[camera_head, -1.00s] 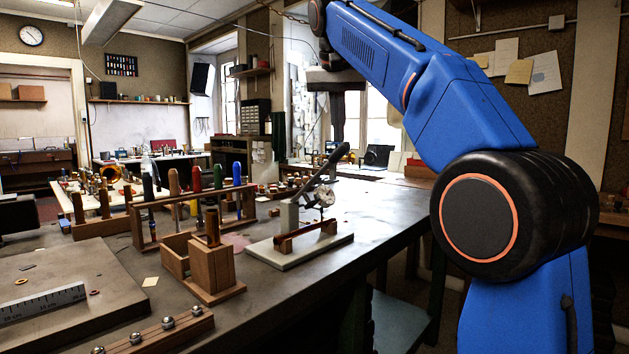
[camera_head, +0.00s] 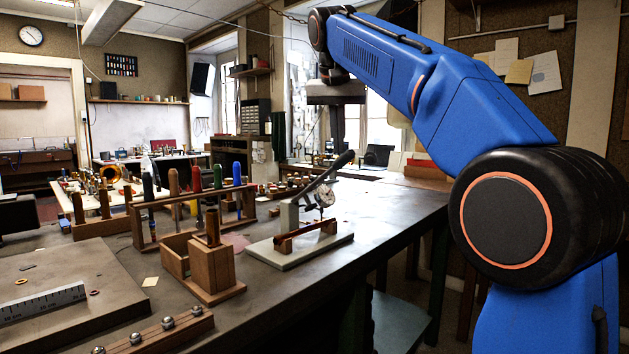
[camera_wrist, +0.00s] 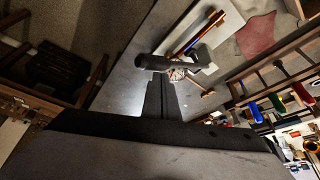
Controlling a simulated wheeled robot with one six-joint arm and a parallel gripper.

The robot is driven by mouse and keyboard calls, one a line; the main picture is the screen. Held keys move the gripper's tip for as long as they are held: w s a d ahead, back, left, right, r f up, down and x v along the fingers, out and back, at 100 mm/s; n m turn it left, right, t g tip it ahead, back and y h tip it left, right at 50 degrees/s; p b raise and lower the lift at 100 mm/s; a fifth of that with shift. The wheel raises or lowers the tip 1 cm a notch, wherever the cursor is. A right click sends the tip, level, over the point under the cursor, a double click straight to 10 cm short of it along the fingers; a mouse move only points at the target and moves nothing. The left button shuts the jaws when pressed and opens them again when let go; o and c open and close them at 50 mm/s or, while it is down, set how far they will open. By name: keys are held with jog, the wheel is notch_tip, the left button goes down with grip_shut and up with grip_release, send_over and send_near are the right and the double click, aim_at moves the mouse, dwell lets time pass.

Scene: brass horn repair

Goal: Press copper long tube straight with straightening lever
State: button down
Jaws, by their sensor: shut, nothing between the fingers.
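The straightening jig (camera_head: 300,246) stands on the bench on a pale base plate. Its lever (camera_head: 342,161) has a black handle and slants up to the right. The copper long tube (camera_head: 306,235) lies across the wooden supports beneath the lever; it also shows as a shiny orange rod in the wrist view (camera_wrist: 203,35). Whether it is straight cannot be told. My gripper (camera_head: 338,146) is shut and empty, pointing down at the handle's upper end. In the wrist view the fingers (camera_wrist: 160,88) overlap the dark handle (camera_wrist: 156,63); contact looks likely but is not clear.
A rack (camera_head: 193,215) of coloured-handled tools stands left of the jig. A wooden box (camera_head: 214,268) with an upright post is in front of it. The bench right of the jig is clear.

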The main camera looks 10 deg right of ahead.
aim_at(345, 155)
jog(key=shift+f, duration=0.5)
jog(key=shift+s+d+f, duration=0.3)
jog(key=shift+s+f, duration=0.1)
jog(key=shift+f, duration=0.2)
jog(key=shift+s+d+f, duration=0.25)
jog(key=shift+s+f, duration=0.1)
jog(key=shift+f, duration=0.25)
jog(key=shift+s+f, duration=0.1)
jog(key=shift+f, duration=0.05)
jog(key=shift+s+d+f, duration=0.25)
jog(key=shift+s+f, duration=0.05)
jog(key=shift+f, duration=0.3)
jog(key=shift+s+d+f, duration=0.2)
jog(key=shift+s+f, duration=0.05)
jog(key=shift+f, duration=0.3)
